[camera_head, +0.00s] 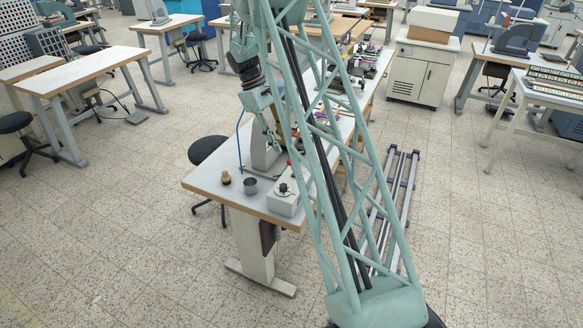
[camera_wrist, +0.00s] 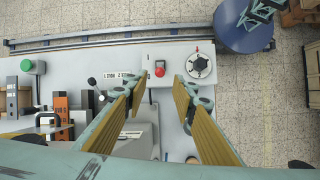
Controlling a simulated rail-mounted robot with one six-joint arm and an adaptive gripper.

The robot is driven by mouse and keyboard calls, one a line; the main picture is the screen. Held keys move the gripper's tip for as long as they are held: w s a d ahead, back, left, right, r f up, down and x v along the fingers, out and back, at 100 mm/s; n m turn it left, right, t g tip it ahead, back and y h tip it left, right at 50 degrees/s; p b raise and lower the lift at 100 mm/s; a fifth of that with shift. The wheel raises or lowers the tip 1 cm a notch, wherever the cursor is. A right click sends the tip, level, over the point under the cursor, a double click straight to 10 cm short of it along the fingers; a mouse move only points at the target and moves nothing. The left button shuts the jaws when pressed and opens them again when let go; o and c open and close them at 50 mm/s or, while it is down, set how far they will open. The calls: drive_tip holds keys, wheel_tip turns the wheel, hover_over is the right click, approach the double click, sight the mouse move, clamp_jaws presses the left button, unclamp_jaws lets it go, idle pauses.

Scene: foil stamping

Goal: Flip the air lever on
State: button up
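My gripper (camera_wrist: 159,90) is open and empty in the wrist view, its two yellow-padded fingers spread wide above the bench. It also shows in the head view (camera_head: 270,130), over the press on the bench. A grey control box (camera_head: 285,203) has a red button (camera_wrist: 160,69) and a round black-and-white dial (camera_wrist: 198,66), just beyond the fingertips in the wrist view. A small black knob (camera_wrist: 91,82) shows left of the left finger, near a small printed label (camera_wrist: 112,76). I cannot tell for certain which part is the air lever; the fingers hide some of the area.
A green button (camera_wrist: 27,66) and orange-and-black tools (camera_wrist: 61,108) stand left in the wrist view. Floor rails (camera_head: 407,190) run beside the bench.

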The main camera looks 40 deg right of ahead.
drive_tip(key=x, duration=1.2)
drive_tip(key=shift+f, duration=0.15)
drive_tip(key=shift+c, duration=0.7)
clamp_jaws()
